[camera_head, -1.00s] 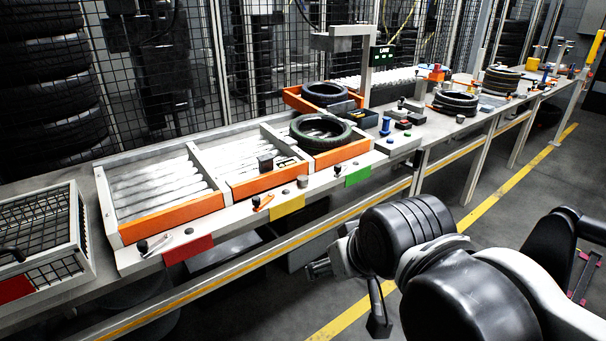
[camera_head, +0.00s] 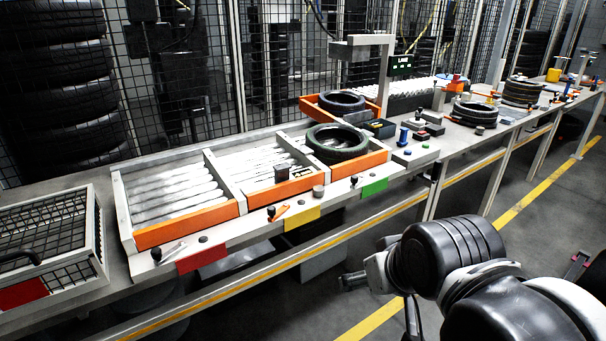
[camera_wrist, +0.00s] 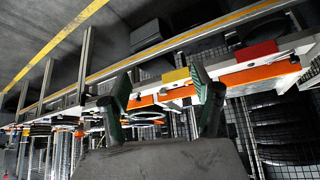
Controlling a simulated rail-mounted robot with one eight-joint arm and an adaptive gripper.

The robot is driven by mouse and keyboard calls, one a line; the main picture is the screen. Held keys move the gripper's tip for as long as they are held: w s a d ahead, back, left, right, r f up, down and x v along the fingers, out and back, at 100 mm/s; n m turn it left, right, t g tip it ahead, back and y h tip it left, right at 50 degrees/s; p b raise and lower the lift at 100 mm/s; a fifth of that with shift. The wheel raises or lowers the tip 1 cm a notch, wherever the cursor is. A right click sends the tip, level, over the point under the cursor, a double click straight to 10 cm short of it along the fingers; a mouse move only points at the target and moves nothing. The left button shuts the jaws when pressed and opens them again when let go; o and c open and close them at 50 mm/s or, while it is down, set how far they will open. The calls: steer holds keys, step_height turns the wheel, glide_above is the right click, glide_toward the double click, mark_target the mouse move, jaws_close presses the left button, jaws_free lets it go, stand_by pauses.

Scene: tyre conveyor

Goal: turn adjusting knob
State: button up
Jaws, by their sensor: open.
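Several small knobs stand along the front ledge of the roller conveyor in the head view: a black knob (camera_head: 157,256) by the red label, a black knob (camera_head: 271,212) by the yellow label, and a black knob (camera_head: 354,182) by the green label. A grey round knob (camera_head: 318,190) sits between the last two. I cannot tell which is the adjusting knob. My gripper (camera_wrist: 160,88) is open and empty in the wrist view, its two fingers spread before the conveyor. In the head view my arm is at the lower right, apart from the ledge.
A dark green tyre (camera_head: 337,144) lies in the right-hand conveyor bay. A wire basket (camera_head: 92,232) stands at the left end. Orange strips (camera_head: 188,223) front the bays. A mesh fence runs behind. The floor before the conveyor is clear around a yellow line (camera_head: 375,318).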

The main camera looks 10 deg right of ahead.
steer(key=shift+w+r, duration=0.1)
steer(key=shift+r, duration=0.05)
steer(key=c, duration=0.4)
steer(key=shift+m+g, duration=0.4)
steer(key=shift+m, duration=0.2)
steer(key=w+r, duration=0.2)
steer(key=w, duration=0.1)
steer(key=w+r+p, duration=0.1)
steer(key=w+r, duration=0.1)
steer(key=w, duration=0.2)
steer(key=w+r, duration=0.2)
steer(key=w, duration=0.1)
steer(key=shift+w+d+r+p, duration=0.15)
steer(key=shift+w+d+p, duration=0.1)
steer(key=shift+p, duration=0.15)
steer(key=shift+c, duration=0.7)
steer(key=m+g+h+p, duration=0.2)
steer(key=m+p, duration=0.2)
steer(key=p, duration=0.1)
glide_above(319, 188)
steer(key=s+a, duration=0.2)
steer(key=s, duration=0.3)
step_height(319, 188, down, 7)
steer(key=x, duration=0.6)
steer(key=b+x, duration=0.1)
steer(key=x, duration=0.6)
steer(key=shift+w+a+f, duration=0.1)
steer(key=shift+a+f, duration=0.05)
steer(key=shift+f, duration=0.2)
steer(key=c, duration=0.8)
